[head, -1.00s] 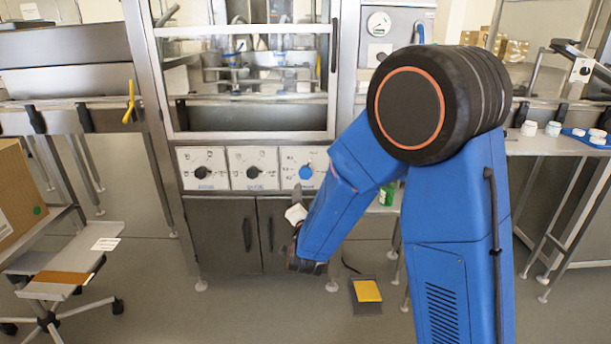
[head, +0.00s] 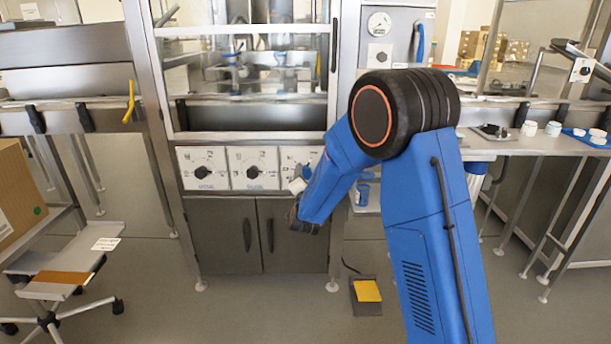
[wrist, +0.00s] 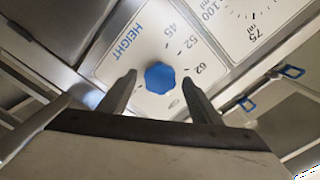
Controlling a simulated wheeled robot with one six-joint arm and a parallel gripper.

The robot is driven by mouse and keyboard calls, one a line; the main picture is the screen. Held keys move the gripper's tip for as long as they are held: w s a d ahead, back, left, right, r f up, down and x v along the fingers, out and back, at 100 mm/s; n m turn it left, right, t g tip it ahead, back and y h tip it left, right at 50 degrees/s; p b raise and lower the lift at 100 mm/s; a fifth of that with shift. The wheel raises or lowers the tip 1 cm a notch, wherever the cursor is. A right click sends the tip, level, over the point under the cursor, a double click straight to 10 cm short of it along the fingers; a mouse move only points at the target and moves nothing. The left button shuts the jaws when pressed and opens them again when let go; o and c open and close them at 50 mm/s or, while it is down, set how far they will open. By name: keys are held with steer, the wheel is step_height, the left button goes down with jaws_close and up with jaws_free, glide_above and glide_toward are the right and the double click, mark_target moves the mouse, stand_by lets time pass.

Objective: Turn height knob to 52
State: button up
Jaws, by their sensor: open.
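The height knob (wrist: 160,77) is blue and scalloped, on a white panel (wrist: 122,60) lettered HEIGHT. In the wrist view, the numbers 45, 52 and 62 show around its upper right side. I cannot make out a pointer on the knob. My gripper (wrist: 160,80) is open, with one fingertip to the left and one to the right of the knob in the picture. I cannot tell whether either finger touches it. In the head view, my arm and gripper largely cover the knob; part of its panel (head: 289,160) still shows.
Two neighbouring dial panels with black knobs, left (head: 202,172) and middle (head: 253,172), sit beside the height panel. Cabinet doors (head: 222,235) are below and a glazed housing above. A yellow-topped pedal (head: 367,291) lies on the floor.

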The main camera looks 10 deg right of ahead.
steer(key=shift+w+d, duration=0.2)
steer(key=shift+w, duration=1)
steer(key=shift+c, duration=0.2)
steer(key=c, duration=1)
